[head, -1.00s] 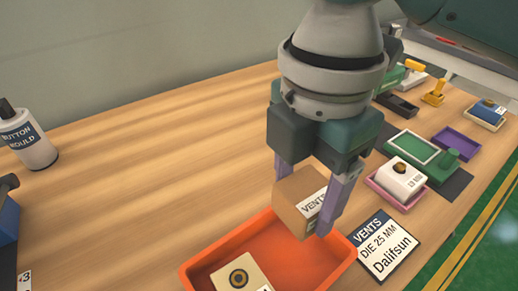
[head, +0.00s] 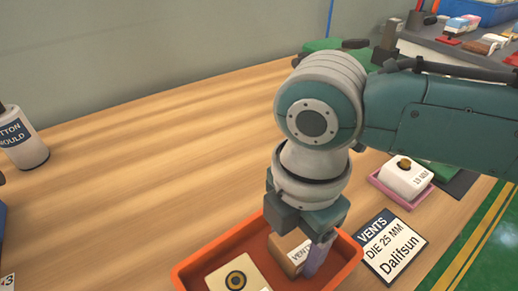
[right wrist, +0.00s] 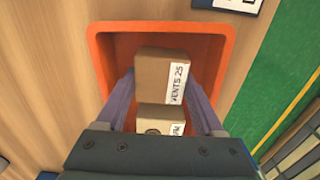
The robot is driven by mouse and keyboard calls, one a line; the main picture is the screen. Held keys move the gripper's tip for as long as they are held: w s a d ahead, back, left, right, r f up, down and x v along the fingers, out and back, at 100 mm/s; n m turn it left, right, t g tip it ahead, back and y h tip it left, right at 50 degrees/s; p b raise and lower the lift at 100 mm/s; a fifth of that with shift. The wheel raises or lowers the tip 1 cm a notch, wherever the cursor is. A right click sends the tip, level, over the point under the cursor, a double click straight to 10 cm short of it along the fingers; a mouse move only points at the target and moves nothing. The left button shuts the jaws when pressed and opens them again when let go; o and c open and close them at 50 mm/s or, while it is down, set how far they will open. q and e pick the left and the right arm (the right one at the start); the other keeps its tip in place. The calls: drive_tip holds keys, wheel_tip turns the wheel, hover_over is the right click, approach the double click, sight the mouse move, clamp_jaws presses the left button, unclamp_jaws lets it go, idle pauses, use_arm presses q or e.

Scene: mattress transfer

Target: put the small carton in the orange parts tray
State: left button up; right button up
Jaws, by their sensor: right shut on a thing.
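In the right wrist view the carton (right wrist: 163,80) sits between the purple fingers (right wrist: 165,98), within the walls of the tray (right wrist: 104,42). I cannot tell whether its bottom touches the tray floor. A cream box (head: 237,276) with a dark ring lies in the tray beside it. My left gripper is not in view.
A card (head: 390,246) reading VENTS DIE 25 MM Dalifsun lies right of the tray. Beyond it a white block (head: 405,176) sits in a pink tray. A white bottle (head: 22,140) stands far left. The wooden table between is clear.

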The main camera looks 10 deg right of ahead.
sight(295, 241)
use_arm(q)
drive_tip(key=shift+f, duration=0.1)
use_arm(e)
drive_tip(key=shift+f, duration=0.2)
drive_tip(key=o, duration=1.5)
use_arm(q)
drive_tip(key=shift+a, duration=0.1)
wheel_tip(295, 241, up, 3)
drive_tip(key=p, duration=0.3)
use_arm(e)
wheel_tip(295, 241, up, 12)
drive_tip(key=s+a+f+m+t+y, duration=0.2)
drive_tip(key=s+a+m+y, duration=0.3)
drive_tip(key=m, duration=0.4)
drive_tip(key=s+d+m+h, duration=0.1)
drive_tip(key=s+d+m, duration=0.1)
drive_tip(key=d+m, duration=0.1)
drive_tip(key=s+d+m+t+h, duration=0.1)
drive_tip(key=s+d+m+h, duration=0.1)
drive_tip(key=s+d+m, duration=0.1)
drive_tip(key=s+d+f+m+h, duration=0.1)
drive_tip(key=s+d+m, duration=0.2)
drive_tip(key=d+m, duration=0.2)
drive_tip(key=shift+d+t+h, duration=0.3)
drive_tip(key=shift+d+h, duration=0.1)
drive_tip(key=shift+d, duration=0.6)
